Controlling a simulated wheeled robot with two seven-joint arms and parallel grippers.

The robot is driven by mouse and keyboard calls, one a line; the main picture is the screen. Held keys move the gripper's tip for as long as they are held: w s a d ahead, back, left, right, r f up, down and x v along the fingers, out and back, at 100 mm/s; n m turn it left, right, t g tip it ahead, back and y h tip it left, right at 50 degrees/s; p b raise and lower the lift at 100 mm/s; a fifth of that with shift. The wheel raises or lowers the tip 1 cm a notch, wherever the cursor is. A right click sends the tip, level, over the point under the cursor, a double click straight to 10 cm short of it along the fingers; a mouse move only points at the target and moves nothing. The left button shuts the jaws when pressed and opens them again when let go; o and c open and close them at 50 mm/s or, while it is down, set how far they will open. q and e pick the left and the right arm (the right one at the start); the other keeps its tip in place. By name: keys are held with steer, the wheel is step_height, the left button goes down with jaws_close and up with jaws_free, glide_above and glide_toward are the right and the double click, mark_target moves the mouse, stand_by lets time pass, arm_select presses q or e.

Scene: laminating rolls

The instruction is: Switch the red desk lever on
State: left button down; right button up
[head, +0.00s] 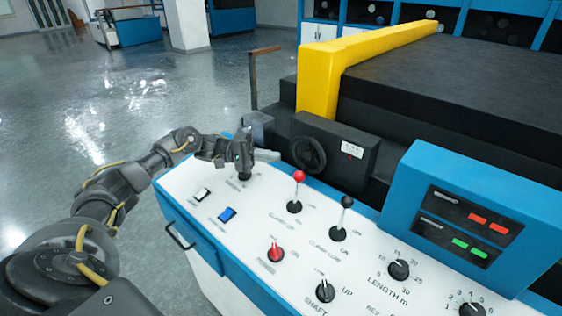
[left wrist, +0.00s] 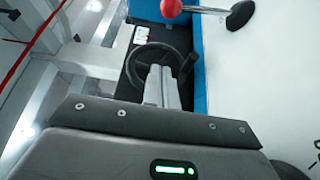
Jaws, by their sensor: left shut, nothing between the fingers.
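The red-knobbed lever (head: 298,177) stands on the white desk panel, its stem rising from a round black base and leaning slightly. In the left wrist view its red ball (left wrist: 172,8) is at the top edge, with the stem running right to the black base. My left gripper (head: 274,156) is over the panel's far edge, to the left of the red ball and apart from it. Its pale fingers (left wrist: 163,76) are together and empty. My right gripper is not in view.
A black-knobbed lever (head: 346,202) stands just right of the red one. A red knob (head: 276,252) and a black knob (head: 325,290) lie nearer. A handwheel (head: 308,154) is behind the panel. A blue display box (head: 410,190) rises on the right.

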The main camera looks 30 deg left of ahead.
arm_select(q)
steer(key=p+x, duration=0.1)
steer(key=x, duration=0.3)
steer(key=p+x, duration=0.2)
steer(key=x, duration=0.2)
steer(key=shift+d+r, duration=0.25)
steer(key=shift+d, duration=0.05)
steer(key=s+p, duration=0.2)
steer(key=s, duration=0.1)
steer(key=shift+s+d+f, duration=0.15)
steer(key=shift+s+f, duration=0.05)
steer(key=shift+s, duration=0.2)
steer(key=shift+d+f, duration=0.1)
steer(key=shift+w, duration=0.1)
